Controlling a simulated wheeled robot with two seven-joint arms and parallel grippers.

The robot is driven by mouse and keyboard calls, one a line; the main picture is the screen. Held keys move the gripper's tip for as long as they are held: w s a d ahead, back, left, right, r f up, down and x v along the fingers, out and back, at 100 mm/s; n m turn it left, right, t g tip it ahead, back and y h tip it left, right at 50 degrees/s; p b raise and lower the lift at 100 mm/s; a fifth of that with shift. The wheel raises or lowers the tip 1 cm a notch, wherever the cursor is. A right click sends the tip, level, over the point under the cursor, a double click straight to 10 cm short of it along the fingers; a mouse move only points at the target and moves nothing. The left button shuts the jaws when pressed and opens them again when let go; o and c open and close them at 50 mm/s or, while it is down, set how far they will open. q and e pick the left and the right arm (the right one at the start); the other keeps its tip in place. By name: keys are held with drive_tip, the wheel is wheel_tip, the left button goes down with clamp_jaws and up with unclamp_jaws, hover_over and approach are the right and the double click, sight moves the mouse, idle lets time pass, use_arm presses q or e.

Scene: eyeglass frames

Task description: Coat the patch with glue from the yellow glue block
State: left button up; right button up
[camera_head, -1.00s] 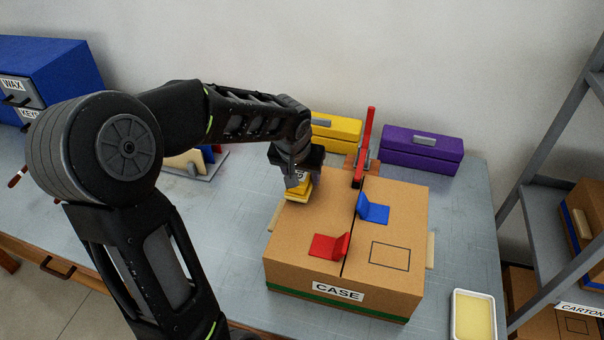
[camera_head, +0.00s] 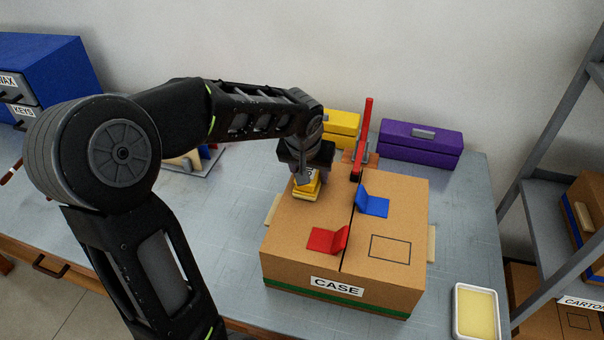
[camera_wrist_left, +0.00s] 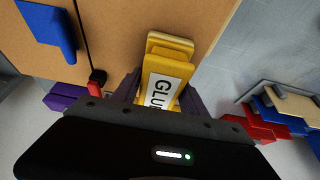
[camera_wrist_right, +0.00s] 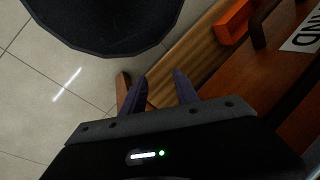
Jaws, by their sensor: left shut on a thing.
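The yellow glue block (camera_head: 306,191), labelled GLUE, is held in my left gripper (camera_head: 305,172), which is shut on it. It hangs over the rear left part of the cardboard case (camera_head: 290,228); I cannot tell if it touches the lid. The left wrist view also shows the block (camera_wrist_left: 165,72) between the fingers, its lower end towards the cardboard. A black-outlined rectangular patch (camera_head: 390,250) lies on the case's right flap, to the right of and nearer than the block. My right gripper (camera_wrist_right: 160,82) is open and empty, over the floor and a wooden edge.
A red flap piece (camera_head: 326,240) and a blue one (camera_head: 373,203) stand up from the lid near its seam. A red upright clamp (camera_head: 364,135) is behind the case. A purple box (camera_head: 420,145) stands at the back. A white tray (camera_head: 476,312) with a yellow pad sits front right.

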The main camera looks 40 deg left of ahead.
sight(329, 183)
use_arm(q)
drive_tip(key=shift+w+d, duration=0.15)
drive_tip(key=shift+d, duration=0.2)
drive_tip(key=shift+w+d+f+b, duration=0.15)
drive_tip(key=shift+w+d+b, duration=0.05)
drive_tip(key=shift+d+b, duration=0.4)
drive_tip(key=shift+w+d+b, duration=0.25)
drive_tip(key=shift+d+b, duration=0.15)
drive_tip(key=shift+d, duration=0.6)
drive_tip(key=shift+w, duration=0.1)
